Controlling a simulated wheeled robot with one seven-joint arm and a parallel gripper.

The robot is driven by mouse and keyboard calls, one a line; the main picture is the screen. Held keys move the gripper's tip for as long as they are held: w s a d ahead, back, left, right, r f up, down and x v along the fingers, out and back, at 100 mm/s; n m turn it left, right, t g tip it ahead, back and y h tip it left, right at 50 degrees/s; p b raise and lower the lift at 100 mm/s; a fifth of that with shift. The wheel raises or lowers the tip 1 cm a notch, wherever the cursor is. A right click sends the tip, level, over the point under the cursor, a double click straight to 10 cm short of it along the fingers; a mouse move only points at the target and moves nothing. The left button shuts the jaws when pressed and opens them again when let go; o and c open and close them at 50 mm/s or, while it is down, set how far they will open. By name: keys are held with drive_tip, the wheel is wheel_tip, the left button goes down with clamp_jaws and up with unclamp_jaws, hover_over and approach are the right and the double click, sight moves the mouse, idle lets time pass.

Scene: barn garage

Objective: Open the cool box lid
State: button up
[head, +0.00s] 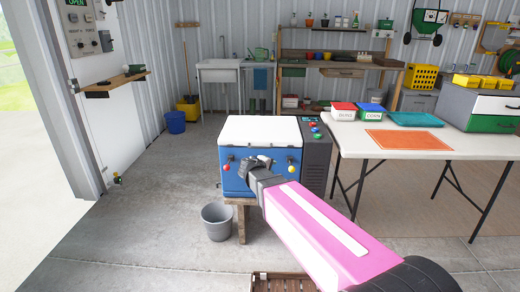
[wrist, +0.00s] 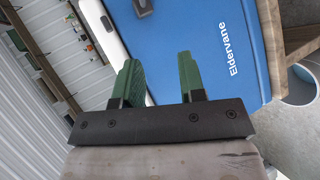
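The cool box (head: 235,180) is blue with a white lid (head: 258,130), and the lid looks shut. It stands on a low wooden stand. A red knob (head: 227,168) and a yellow knob (head: 291,168) show on its front. My gripper (head: 258,162) is in front of the box's upper front and hides part of it. In the wrist view my gripper (wrist: 157,60) has its two green fingers apart with nothing between them. The blue wall (wrist: 215,40) with "Eldervane" lettering, the white lid edge (wrist: 103,28) and a dark latch-like part (wrist: 143,6) lie beyond the fingers.
A dark unit with buttons (head: 316,160) stands against the box's right side. A grey bucket (head: 217,222) is on the floor at front left. A white table (head: 355,143) with bins stands at right. A wooden crate (head: 283,282) lies at the bottom.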

sight(260, 148)
drive_tip(key=w+a+r+n+t, duration=0.25)
drive_tip(key=a+r+t, duration=0.2)
drive_tip(key=a, duration=0.45)
drive_tip(key=shift+n+g+y, duration=0.35)
drive_tip(key=shift+n+y, duration=0.05)
drive_tip(key=shift+n, duration=0.15)
drive_tip(key=x, duration=1)
drive_tip(key=shift+r, duration=0.4)
clamp_jaws()
